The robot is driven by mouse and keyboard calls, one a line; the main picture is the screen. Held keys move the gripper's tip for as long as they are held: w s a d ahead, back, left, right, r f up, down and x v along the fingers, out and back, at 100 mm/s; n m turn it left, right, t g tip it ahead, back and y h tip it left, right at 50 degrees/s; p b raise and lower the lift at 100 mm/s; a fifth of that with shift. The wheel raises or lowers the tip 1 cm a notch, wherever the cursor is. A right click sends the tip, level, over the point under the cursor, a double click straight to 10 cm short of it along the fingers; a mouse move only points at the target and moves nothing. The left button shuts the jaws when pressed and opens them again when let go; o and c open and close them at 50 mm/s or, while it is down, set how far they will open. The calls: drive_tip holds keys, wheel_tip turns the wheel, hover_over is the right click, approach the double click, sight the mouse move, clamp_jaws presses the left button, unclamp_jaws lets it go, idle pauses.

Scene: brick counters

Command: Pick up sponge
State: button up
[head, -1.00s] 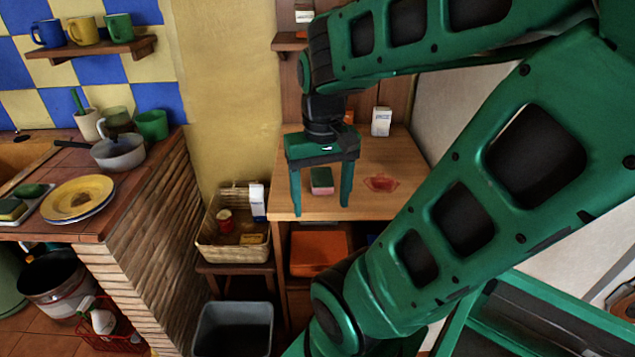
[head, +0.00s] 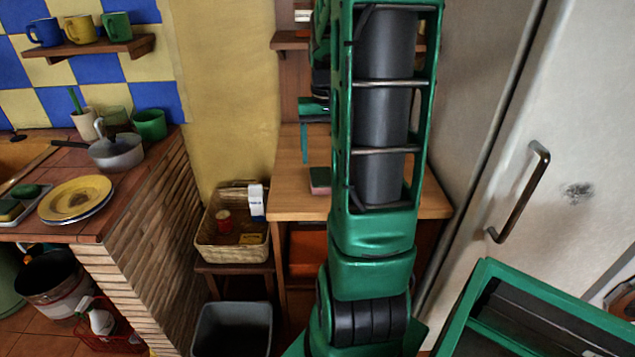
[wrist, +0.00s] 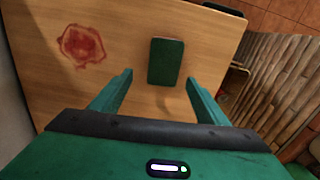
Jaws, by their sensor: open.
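A sponge with a dark green top (wrist: 166,61) lies flat on the wooden table, and in the head view its pinkish-red side (head: 320,182) also shows, partly covered by my arm. My gripper (wrist: 158,79) is open and empty in the wrist view. Its two fingers point toward the sponge, one on each side of its near end, and appear apart from it. In the head view, one finger of my gripper (head: 304,145) shows above the table and the rest is hidden behind my arm.
The wooden table (head: 290,200) has a red stain (wrist: 80,44) beside the sponge. A wicker basket (head: 235,253) stands left of it, above a grey bin (head: 233,325). A brick counter (head: 125,180) with dishes is at left. A white door (head: 560,130) is at right.

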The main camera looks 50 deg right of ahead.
sight(321, 173)
drive_tip(key=shift+w+a+f, duration=0.15)
drive_tip(key=shift+f, duration=1.5)
drive_tip(key=shift+w+a+f, duration=0.1)
drive_tip(key=shift+a+f, duration=0.05)
drive_tip(key=shift+f, duration=1.5)
drive_tip(key=shift+c, duration=0.4)
drive_tip(key=c, duration=1)
